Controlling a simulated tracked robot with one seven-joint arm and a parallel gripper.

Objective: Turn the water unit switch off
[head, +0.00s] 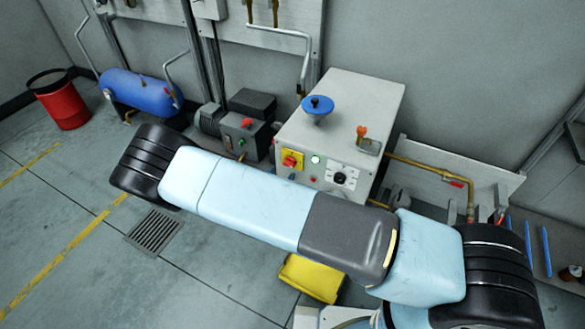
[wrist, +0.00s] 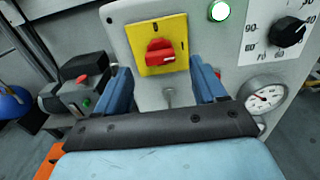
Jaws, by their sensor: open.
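The water unit (head: 340,120) is a light grey cabinet against the wall. Its switch (wrist: 160,52) is a red rotary knob on a yellow plate (wrist: 178,28) on the front panel; the knob's handle lies roughly level. In the head view the switch (head: 290,160) shows just above my arm. My gripper (wrist: 160,80) is open in the wrist view, with a blue finger on each side below the yellow plate. The knob lies ahead of the gap between the fingers, and nothing is held.
A green lamp (wrist: 219,11), a black dial (wrist: 289,30) and a pressure gauge (wrist: 265,97) sit right of the switch. A grey box with a red button (head: 246,130) stands left. A blue wheel (head: 317,105) and an orange-topped lever (head: 362,132) are on the unit.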

